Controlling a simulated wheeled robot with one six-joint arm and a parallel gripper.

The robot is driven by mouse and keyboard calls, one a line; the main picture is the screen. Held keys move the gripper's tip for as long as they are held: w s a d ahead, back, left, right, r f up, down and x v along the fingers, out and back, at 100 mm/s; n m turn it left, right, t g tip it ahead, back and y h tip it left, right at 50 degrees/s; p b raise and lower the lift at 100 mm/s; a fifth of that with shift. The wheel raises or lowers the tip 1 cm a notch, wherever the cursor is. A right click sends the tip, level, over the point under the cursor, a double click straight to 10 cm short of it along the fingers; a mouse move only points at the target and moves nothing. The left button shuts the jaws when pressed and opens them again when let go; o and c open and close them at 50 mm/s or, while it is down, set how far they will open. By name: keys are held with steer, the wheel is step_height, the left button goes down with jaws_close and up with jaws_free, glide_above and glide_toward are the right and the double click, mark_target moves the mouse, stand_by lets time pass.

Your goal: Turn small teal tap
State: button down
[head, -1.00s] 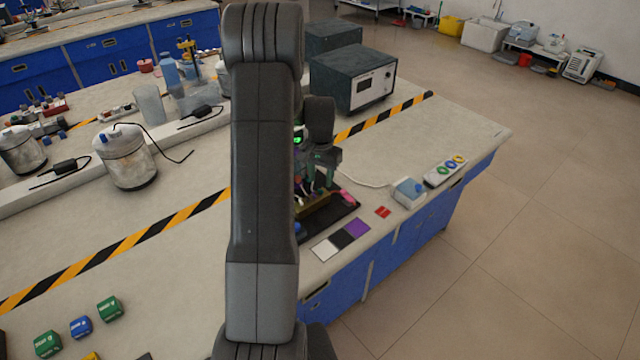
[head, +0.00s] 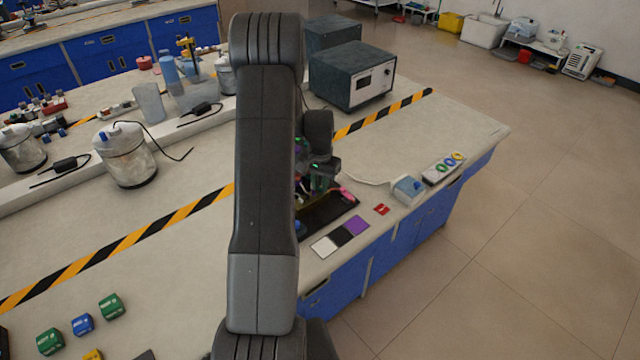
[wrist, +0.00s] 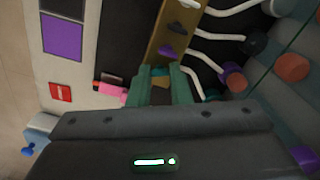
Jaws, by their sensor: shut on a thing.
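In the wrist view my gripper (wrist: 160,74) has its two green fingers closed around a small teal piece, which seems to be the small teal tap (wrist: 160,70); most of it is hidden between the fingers. The tap sits at the near end of a brass bar (wrist: 162,48). In the head view my gripper (head: 318,188) is low over the black tray (head: 335,209), and my arm and gripper hide the tap there.
A pink piece (wrist: 112,91) lies left of the fingers. White hoses (wrist: 222,36) run right of the bar, with a purple knob (wrist: 236,80) and a red-orange knob (wrist: 292,68) beyond. A red tag (head: 381,209) and a small blue-white box (head: 407,189) sit near the bench edge.

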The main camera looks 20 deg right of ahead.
mark_target(320, 187)
steer(key=shift+f+m+b, duration=0.25)
steer(key=shift+m+b, duration=0.75)
steer(key=shift+b, duration=0.1)
steer(key=shift+r+m+b, duration=0.25)
steer(key=shift+m+b, duration=0.5)
steer(key=shift+m, duration=0.85)
steer(key=c, duration=1.3)
jaws_free()
steer(key=shift+r, duration=0.1)
step_height(320, 187, up, 14)
steer(key=shift+f+b, duration=0.15)
steer(key=shift+b, duration=0.55)
steer(key=shift+f, duration=0.15)
step_height(320, 187, down, 14)
steer(key=shift+r+p, duration=0.2)
steer(key=shift+p, duration=0.6)
